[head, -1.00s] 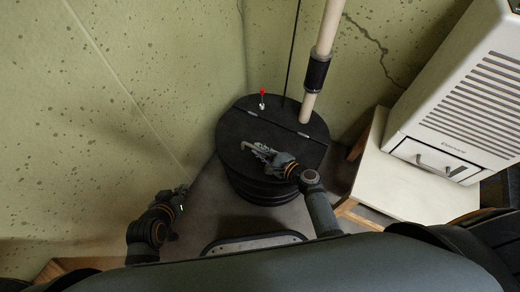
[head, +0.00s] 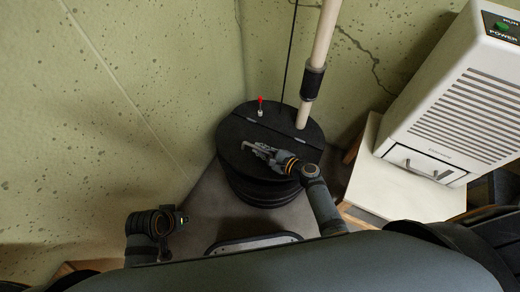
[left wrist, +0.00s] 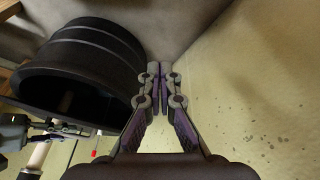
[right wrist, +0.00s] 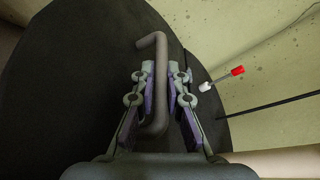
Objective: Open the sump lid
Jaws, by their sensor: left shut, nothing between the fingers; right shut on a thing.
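The sump lid (head: 240,150) is a round black cover on the black ribbed sump basin (head: 258,193), with a hinge line across it. My left gripper (head: 181,218) is shut and empty, low to the left of the basin. Its closed fingers show in the left wrist view (left wrist: 159,85), apart from the basin.
A pale pipe (head: 318,45) with a black coupling rises from the lid's rear part. A red-tipped fitting (head: 260,107) stands beside it. A white dehumidifier (head: 455,105) on a small table (head: 400,185) is at right. Speckled walls close off the back and left.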

